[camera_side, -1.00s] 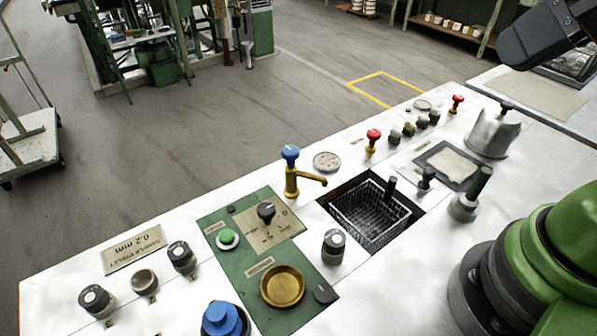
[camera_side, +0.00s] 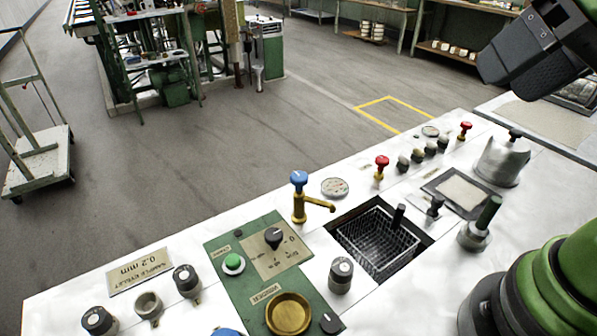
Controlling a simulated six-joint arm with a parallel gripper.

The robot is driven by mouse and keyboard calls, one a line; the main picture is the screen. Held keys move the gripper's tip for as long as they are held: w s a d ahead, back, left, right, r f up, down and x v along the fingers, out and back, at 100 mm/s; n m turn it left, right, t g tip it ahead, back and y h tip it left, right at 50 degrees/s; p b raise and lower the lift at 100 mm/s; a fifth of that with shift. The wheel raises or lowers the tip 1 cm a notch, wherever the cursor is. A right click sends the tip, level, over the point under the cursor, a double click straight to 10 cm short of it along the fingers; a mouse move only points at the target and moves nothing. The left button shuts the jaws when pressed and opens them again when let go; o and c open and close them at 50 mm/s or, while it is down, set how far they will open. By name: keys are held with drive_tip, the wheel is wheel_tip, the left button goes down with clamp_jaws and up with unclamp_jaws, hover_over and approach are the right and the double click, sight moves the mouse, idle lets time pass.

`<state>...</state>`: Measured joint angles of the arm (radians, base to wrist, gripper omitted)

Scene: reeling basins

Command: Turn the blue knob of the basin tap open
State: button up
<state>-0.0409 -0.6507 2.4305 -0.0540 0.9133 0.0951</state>
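The basin tap (camera_side: 300,206) is a brass post with a spout pointing right toward the sunken basin (camera_side: 352,232). Its blue knob (camera_side: 299,178) sits on top of the post, with a white mark on its upper face. A dark wire basket (camera_side: 378,240) sits in the basin. My gripper (camera_side: 505,75) shows as a dark grey block at the upper right, well apart from the tap and above the bench. Its fingertips cannot be made out clearly, so its opening is unclear. Nothing touches the blue knob.
Two red-knobbed valves (camera_side: 381,166) and several dark knobs stand behind and right of the basin. A green panel (camera_side: 238,288) with a black dial, green button and brass cup lies in front left. A metal pot (camera_side: 501,160) stands at right.

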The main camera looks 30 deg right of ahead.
drive_tip(key=w, duration=0.2)
drive_tip(key=w+a+m+g, duration=0.1)
drive_tip(key=w, duration=0.2)
drive_tip(key=w+a+g+h, duration=0.1)
drive_tip(key=w, duration=0.1)
drive_tip(key=shift+w+f+m, duration=0.15)
drive_tip(key=shift+f+m, duration=0.15)
drive_tip(key=shift+f, duration=0.1)
drive_tip(key=m+g+h, duration=0.1)
drive_tip(key=m+h, duration=0.2)
drive_tip(key=h, duration=0.1)
approach(299, 176)
drive_tip(key=x, duration=0.9)
drive_tip(key=c, duration=0.9)
